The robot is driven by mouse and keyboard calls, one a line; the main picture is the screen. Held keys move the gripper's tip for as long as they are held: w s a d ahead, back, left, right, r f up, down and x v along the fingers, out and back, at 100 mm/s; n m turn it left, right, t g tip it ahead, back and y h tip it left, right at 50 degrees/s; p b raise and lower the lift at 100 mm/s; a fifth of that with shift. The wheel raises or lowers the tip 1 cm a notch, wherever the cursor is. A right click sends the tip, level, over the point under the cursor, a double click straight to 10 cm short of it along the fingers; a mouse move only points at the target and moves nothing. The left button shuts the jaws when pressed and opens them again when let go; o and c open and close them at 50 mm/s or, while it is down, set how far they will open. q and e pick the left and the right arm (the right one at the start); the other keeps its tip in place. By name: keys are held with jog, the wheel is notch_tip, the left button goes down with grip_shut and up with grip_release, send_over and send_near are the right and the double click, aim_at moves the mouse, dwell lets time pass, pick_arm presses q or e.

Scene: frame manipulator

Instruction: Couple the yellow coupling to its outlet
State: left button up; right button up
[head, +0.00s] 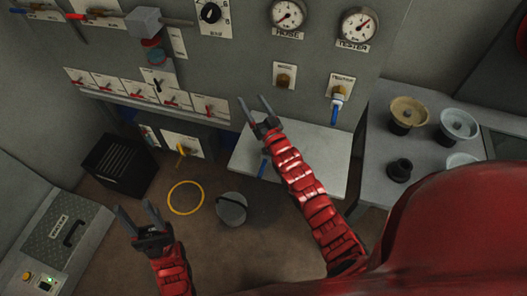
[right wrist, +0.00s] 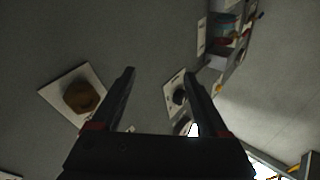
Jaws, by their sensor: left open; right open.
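A small yellow part (head: 182,151), which looks like the yellow coupling, is at a white plate on the low panel; its exact shape is too small to tell. A yellow ring (head: 186,197), like a coiled hose, lies on the floor. A brass outlet (head: 284,80) on a white plate is on the wall panel; a brass fitting (right wrist: 81,97) also shows in the right wrist view. My right gripper (head: 252,100) is open and empty, left of the brass outlet and apart from it. My left gripper (head: 134,207) is open and empty above the floor, left of the yellow ring.
A blue coupling (head: 337,101) sits on the outlet beside the brass one. A white shelf (head: 312,150) juts out below. A grey bucket (head: 231,209) and black crate (head: 120,166) stand on the floor. A side table holds round fittings (head: 408,113). Levers line the panel.

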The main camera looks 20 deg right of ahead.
jog(key=w+f+m+g+h+p, duration=0.1)
jog(key=w+f+m+g+p, duration=0.15)
jog(key=w+g, duration=0.25)
jog(key=s+r+m+g+h+p, duration=0.1)
jog(key=s+r+g+p, duration=0.2)
jog(key=s+g, duration=0.4)
jog(key=s+r+m+g+h+p, duration=0.1)
jog(key=s+r+m+g+p, duration=0.1)
jog(key=s+g, duration=0.5)
jog(key=shift+s+d+r+g+h+p, duration=0.4)
jog(key=shift+s+r+p, duration=0.3)
jog(key=shift+s+p, duration=0.45)
jog(key=shift+w, duration=0.1)
